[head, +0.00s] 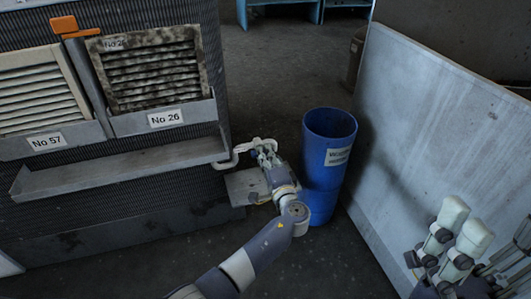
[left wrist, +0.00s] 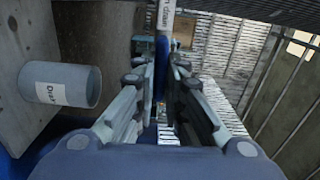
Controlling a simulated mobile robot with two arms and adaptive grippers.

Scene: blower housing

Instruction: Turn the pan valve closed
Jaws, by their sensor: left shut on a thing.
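A pale bent pipe (head: 232,157) comes out of the housing's lower right corner, by the sill. My left gripper (head: 264,147) is at its outer end, where the pan valve is mostly hidden by the fingers. In the left wrist view my left gripper (left wrist: 161,88) is shut on a narrow blue upright piece (left wrist: 161,72), which looks like the valve's handle. A pale tag with partly readable lettering (left wrist: 166,14) shows just beyond it. My right gripper (head: 463,225) is at the lower right, away from the valve; its finger gap is unclear.
A blue bin (head: 330,129) stands close right of my left gripper. A pale panel (head: 435,120) leans at the right. The housing has louvres labelled No 57 and No 26, a sill (head: 120,171) and an orange handle (head: 72,27). A labelled grey cylinder (left wrist: 84,83) shows in the left wrist view.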

